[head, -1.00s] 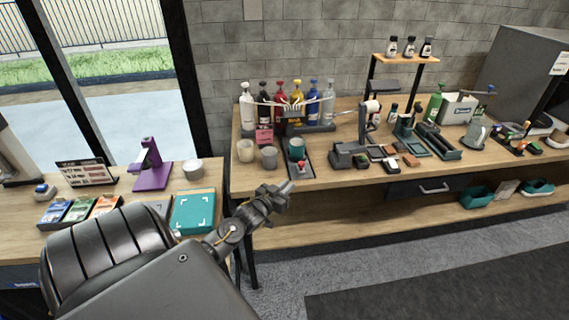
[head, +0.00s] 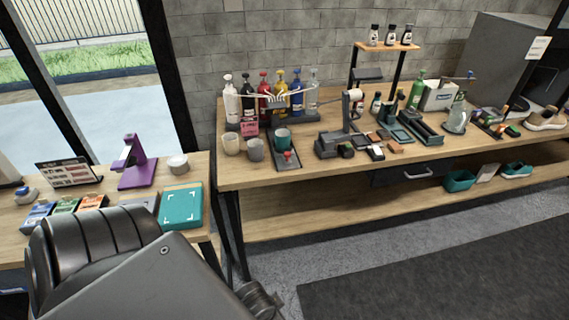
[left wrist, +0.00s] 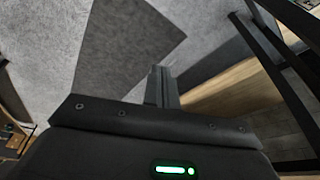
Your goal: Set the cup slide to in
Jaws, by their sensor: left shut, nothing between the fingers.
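The cup slide (head: 287,163) is a dark narrow tray on the long wooden table, with a red knob (head: 288,155) at its near part. A teal cup (head: 283,137) stands at its far part, below a dark dispenser head (head: 277,104). I cannot tell from here whether the slide is in or out. My left gripper (head: 268,305) is low in front of the table, well apart from the slide. In the left wrist view its fingers (left wrist: 160,84) are shut and empty, over the grey floor. My right gripper is not in view.
A beige cup (head: 231,144) and a grey cup (head: 255,150) stand left of the slide. Several pump bottles (head: 264,93) stand behind it. A dark box-shaped device (head: 332,144) is to its right. A side table (head: 120,217) holds a teal box (head: 181,207). The floor in front is clear.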

